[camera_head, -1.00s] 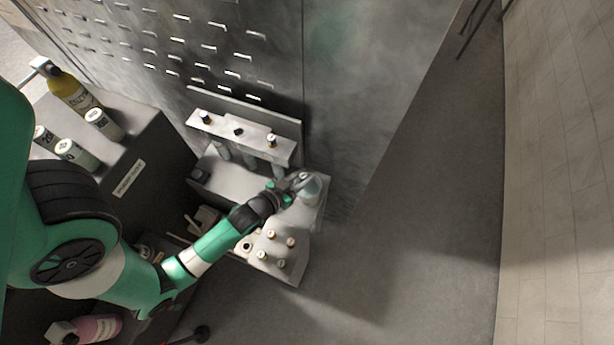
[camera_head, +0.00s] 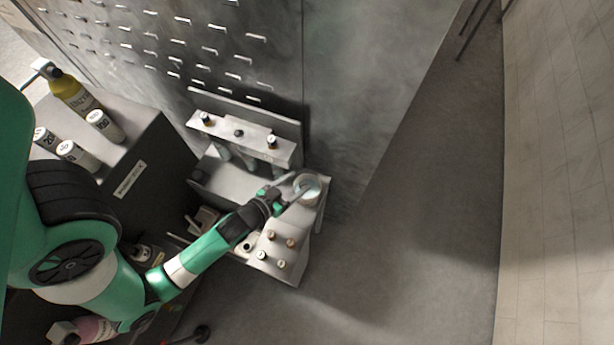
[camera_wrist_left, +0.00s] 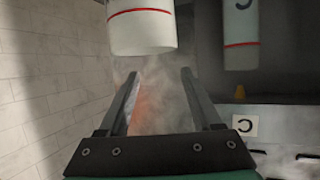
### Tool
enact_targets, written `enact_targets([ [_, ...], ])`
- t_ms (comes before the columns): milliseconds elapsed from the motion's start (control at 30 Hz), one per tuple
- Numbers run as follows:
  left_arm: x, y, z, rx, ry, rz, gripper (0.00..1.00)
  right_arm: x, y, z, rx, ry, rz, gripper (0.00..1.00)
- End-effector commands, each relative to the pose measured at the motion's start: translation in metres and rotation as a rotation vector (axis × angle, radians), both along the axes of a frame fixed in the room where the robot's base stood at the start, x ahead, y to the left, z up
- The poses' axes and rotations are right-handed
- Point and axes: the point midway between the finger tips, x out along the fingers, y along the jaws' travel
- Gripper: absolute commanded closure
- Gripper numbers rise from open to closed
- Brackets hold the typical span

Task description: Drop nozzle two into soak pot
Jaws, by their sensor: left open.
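The soak pot (camera_head: 307,187) is a round, pale, open-topped vessel on the right end of the grey bench. My left gripper (camera_head: 291,202) is at the lower left of the pot, with its fingers pointing toward the rim. In the left wrist view the two fingers (camera_wrist_left: 160,95) are spread apart with nothing between them but pale haze and a reddish patch behind. Several brass-topped pieces stand in a light block (camera_head: 283,278) below the pot; one spot there is a dark hole. I cannot tell nozzle two apart, and the pot's contents are unclear.
White cylinders with red bands (camera_wrist_left: 142,30) hang close above my fingers in the left wrist view. A dark cabinet (camera_head: 150,165) with several cans is at left. The floor at right is clear.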

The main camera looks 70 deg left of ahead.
Motion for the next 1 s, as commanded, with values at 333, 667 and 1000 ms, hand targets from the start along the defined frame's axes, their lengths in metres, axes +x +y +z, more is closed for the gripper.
enact_targets([
  [333,-0.059,-0.032,0.024,0.001,0.000,-0.004,0.34,0.000,0.000,-0.011,0.000,0.000,0.000,0.50],
  [667,-0.065,-0.035,0.031,0.000,-0.002,0.001,0.34,0.000,0.000,-0.011,0.000,0.000,0.000,0.50],
  [1000,-0.065,-0.034,0.031,0.000,-0.002,0.001,0.34,0.000,0.000,-0.011,0.000,0.000,0.000,0.50],
])
